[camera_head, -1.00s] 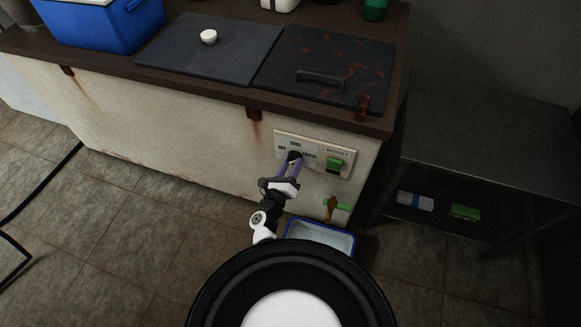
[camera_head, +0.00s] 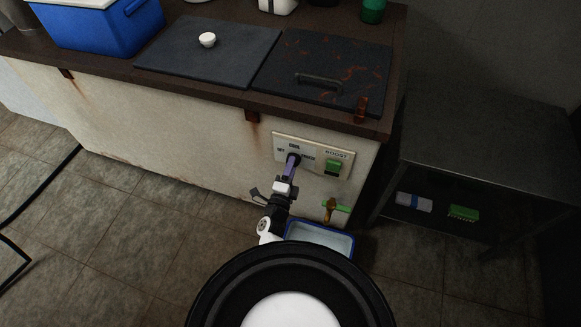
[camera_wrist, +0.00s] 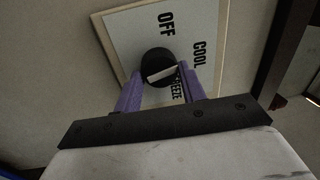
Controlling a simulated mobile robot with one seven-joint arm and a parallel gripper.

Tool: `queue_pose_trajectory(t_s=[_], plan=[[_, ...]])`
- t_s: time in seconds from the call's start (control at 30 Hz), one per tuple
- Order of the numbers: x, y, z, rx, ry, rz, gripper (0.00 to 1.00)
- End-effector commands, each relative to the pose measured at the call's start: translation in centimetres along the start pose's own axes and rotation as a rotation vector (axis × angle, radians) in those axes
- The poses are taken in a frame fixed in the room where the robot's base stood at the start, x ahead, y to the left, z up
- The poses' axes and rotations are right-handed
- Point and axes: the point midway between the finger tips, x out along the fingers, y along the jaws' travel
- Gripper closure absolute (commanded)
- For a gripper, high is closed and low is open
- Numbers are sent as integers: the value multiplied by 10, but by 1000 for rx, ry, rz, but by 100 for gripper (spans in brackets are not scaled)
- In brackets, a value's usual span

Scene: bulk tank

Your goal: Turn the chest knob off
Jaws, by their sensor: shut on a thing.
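The chest knob (camera_wrist: 158,68) is a round black dial with a pale pointer bar, on a cream control panel (camera_head: 316,165) on the chest front. In the wrist view the labels OFF, COOL and a partly hidden FREEZE surround it. The pale bar lies slanted between the OFF side and the FREEZE side; I cannot tell which label it marks. My gripper (camera_wrist: 160,85) has its two purple fingers on either side of the knob and is shut on it. In the head view my gripper (camera_head: 293,160) reaches the panel and hides most of the knob.
Below are a tap with a green handle (camera_head: 336,207) and a blue-rimmed tray (camera_head: 322,236). The dark lids (camera_head: 325,72) and a blue cooler (camera_head: 97,27) are on top. A dark shelf unit (camera_head: 483,150) stands at right.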

Motion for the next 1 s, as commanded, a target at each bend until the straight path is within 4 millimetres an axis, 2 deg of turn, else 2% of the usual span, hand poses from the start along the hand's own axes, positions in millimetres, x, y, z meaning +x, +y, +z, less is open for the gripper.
queue_pose_trajectory(t_s=[1.0], plan=[[3,-8,-2,-957,-108,15,83]])
